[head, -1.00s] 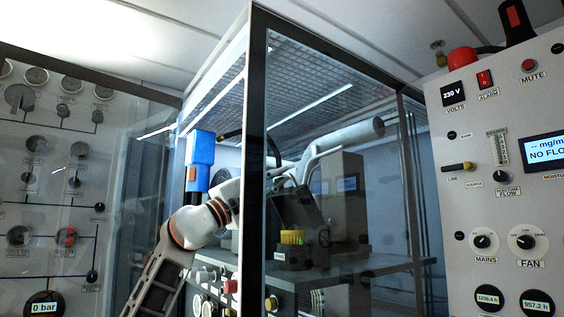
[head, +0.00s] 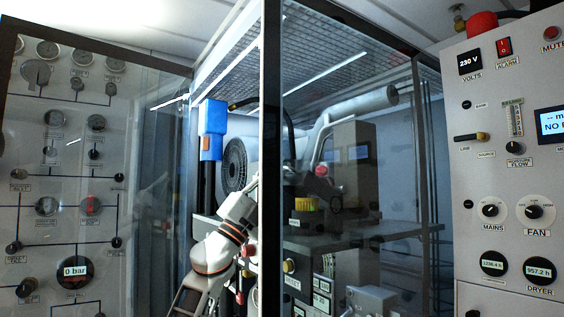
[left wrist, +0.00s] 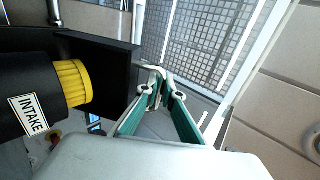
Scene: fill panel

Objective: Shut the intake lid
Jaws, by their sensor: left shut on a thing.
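In the left wrist view, my left gripper (left wrist: 158,82) has its teal fingers closed together at the tips. A thin pale loop shows at the tips, beside the edge of a black plate, which looks like the intake lid (left wrist: 112,62). A black cylinder labelled INTAKE (left wrist: 28,112) with a yellow ribbed ring (left wrist: 73,83) lies left of the fingers, apart from them. In the head view, the yellow ring (head: 305,204) shows behind the glass. My left arm reaches up into the cabinet there, and the dark post hides its gripper. My right gripper is in neither view.
A dark upright post (head: 271,120) and glass stand in front of the cabinet inside. A gauge panel (head: 60,170) is at the left and a control panel (head: 510,215) at the right. A blue device (head: 212,130) stands left of the post. A mesh grille (left wrist: 215,40) hangs overhead.

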